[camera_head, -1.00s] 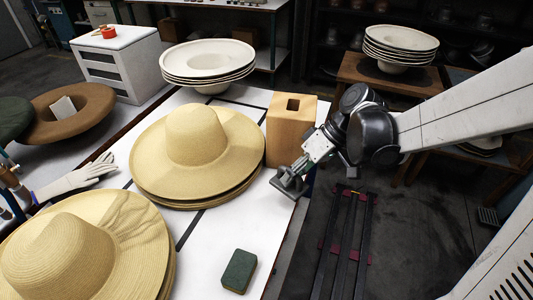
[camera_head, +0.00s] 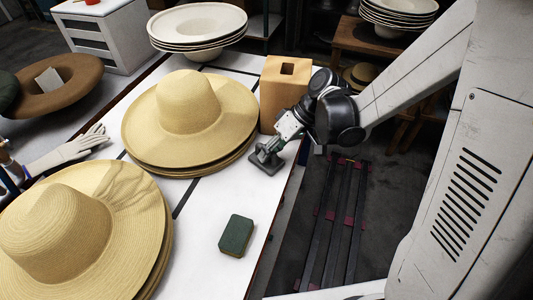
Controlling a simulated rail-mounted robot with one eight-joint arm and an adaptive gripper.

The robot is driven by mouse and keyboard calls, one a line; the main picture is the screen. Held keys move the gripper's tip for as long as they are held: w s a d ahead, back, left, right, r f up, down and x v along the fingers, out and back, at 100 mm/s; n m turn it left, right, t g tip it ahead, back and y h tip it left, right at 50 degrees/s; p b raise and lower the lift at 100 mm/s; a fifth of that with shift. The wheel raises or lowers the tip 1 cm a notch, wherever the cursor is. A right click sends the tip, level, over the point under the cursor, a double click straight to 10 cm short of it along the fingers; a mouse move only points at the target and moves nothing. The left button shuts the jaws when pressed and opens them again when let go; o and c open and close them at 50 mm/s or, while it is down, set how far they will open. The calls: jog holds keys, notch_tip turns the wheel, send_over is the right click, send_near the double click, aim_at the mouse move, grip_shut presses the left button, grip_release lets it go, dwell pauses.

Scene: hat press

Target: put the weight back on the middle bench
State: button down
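The weight (camera_head: 264,163) looks like a small grey-green metal piece with a flat base. It is at the end of my gripper (camera_head: 274,147), whose fingers appear shut on its upper part; they are small and partly merged with it. The weight is over the white bench (camera_head: 203,228), near its right edge, just in front of the wooden block. I cannot tell whether its base touches the bench top.
A wooden block (camera_head: 284,105) with a square hole stands behind my gripper. Straw hats (camera_head: 188,100) are stacked to the left, more (camera_head: 70,235) in front. A dark green block (camera_head: 236,236) lies on the bench. Bare surface surrounds it. A pale glove hand (camera_head: 75,152) is at left.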

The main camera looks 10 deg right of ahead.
jog(key=c, duration=2.5)
grip_release()
jog(key=shift+f, duration=0.25)
jog(key=o, duration=0.6)
jog(key=shift+r, duration=0.1)
jog(key=shift+d+r, duration=0.2)
jog(key=shift+r, duration=0.3)
jog(key=s+p+v, duration=0.1)
jog(key=v, duration=1)
jog(key=shift+s+d+r+m+t+h, duration=1.15)
jog(key=shift+s+r+m+t+h, duration=0.15)
jog(key=shift+s, duration=0.55)
jog(key=shift+s+d+r+m+t+h, duration=1.15)
jog(key=shift+s+t, duration=0.2)
jog(key=shift+s, duration=0.55)
jog(key=shift+s+d+r+m+t+h, duration=1.15)
jog(key=shift+s+r+t+h, duration=0.15)
jog(key=shift+s, duration=0.55)
